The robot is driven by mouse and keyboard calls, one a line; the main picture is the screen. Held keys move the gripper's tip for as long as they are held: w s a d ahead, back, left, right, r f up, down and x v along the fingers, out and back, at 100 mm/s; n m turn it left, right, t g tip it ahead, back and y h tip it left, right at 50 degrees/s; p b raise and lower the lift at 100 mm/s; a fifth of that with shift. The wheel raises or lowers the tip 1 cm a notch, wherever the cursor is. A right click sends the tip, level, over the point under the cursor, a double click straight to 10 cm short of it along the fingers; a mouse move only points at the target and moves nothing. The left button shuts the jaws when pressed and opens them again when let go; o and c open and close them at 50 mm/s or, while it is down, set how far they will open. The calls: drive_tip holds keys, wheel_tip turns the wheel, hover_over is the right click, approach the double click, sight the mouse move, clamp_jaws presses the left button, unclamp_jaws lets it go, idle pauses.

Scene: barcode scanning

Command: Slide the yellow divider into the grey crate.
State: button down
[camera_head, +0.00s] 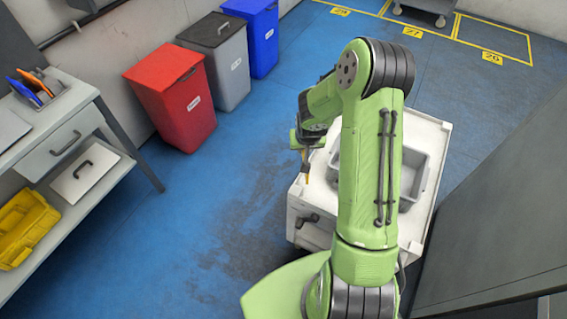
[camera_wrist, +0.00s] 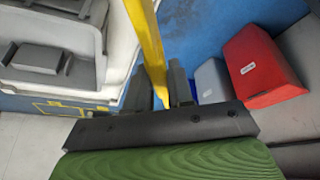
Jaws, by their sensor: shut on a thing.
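My gripper (camera_head: 306,148) is shut on the yellow divider (camera_wrist: 148,45), a thin upright strip between the fingers in the wrist view. In the head view a small part of the divider (camera_head: 306,168) shows below the gripper, near the cart's left edge. The grey crate (camera_head: 411,184) sits on top of the white cart (camera_head: 429,204). The gripper and divider are to the left of the crate, apart from it. My arm hides the crate's middle, so most of its inside cannot be seen.
A dark handle (camera_head: 308,220) sticks out from the cart's front left. A red bin (camera_head: 172,105), a grey bin (camera_head: 221,70) and a blue bin (camera_head: 258,40) stand along the wall. A grey workbench (camera_head: 70,120) is at left. The blue floor between is clear.

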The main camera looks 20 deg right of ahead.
drive_tip(key=s+d+r+m+g+h+b, duration=0.1)
drive_tip(key=s+d+r+m+b, duration=0.15)
drive_tip(key=d, duration=0.85)
drive_tip(key=s+d+r+m+h+b, duration=0.15)
drive_tip(key=d+m, duration=0.25)
drive_tip(key=d, duration=0.6)
wheel_tip(320, 180, down, 7)
drive_tip(key=b, duration=0.5)
drive_tip(key=shift+s+y, duration=0.25)
drive_tip(key=shift+y, duration=0.1)
drive_tip(key=shift+f+b, duration=0.2)
drive_tip(key=shift+b, duration=0.2)
drive_tip(key=shift+a+f+b, duration=0.1)
drive_tip(key=shift+f+b, duration=1.05)
drive_tip(key=shift+f, duration=2.1)
drive_tip(key=c, duration=0.9)
unclamp_jaws()
